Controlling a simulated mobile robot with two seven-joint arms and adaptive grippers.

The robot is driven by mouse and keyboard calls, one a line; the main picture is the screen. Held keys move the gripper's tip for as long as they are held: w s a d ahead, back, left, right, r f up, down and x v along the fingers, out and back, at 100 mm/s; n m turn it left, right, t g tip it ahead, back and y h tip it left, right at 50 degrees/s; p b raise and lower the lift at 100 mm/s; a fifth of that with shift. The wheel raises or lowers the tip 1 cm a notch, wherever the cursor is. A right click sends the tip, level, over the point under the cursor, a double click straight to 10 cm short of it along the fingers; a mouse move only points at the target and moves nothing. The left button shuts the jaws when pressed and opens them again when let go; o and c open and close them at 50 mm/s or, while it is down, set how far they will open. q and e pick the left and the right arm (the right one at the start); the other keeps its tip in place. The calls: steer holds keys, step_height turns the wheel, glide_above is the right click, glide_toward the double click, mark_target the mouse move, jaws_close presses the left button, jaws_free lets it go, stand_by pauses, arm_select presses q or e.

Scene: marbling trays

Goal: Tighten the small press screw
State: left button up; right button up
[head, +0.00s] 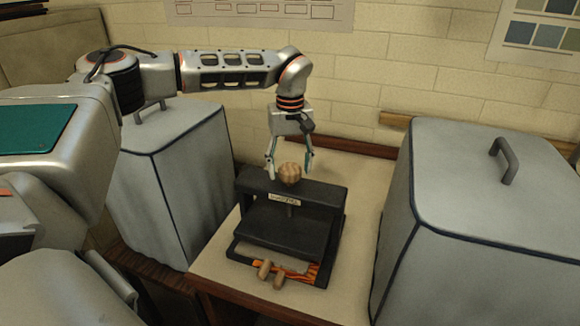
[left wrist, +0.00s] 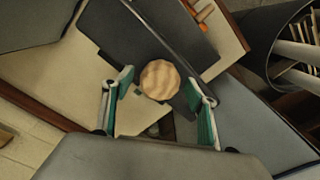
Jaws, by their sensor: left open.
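The small press (head: 325,196) is a dark frame standing on the table, with a label on its crossbar. Its screw is topped by a round, ridged wooden knob (head: 289,173), which also shows in the left wrist view (left wrist: 159,80). My left gripper (head: 289,172) points down over the press. Its fingers are open, one on each side of the knob; in the left wrist view the gripper (left wrist: 160,108) shows a gap between each finger and the knob. My right gripper is not in view.
Two wooden-handled pieces (head: 265,270) lie at the press's front edge. A large grey covered box (head: 490,230) stands close on the right, another (head: 165,185) on the left. The beige tabletop (head: 368,200) is bare right of the press. A brick wall is behind.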

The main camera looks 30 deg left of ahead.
mark_target(290, 167)
arm_select(q)
steer(key=shift+r, duration=0.1)
step_height(290, 167, up, 12)
stand_by(0.5)
stand_by(2.5)
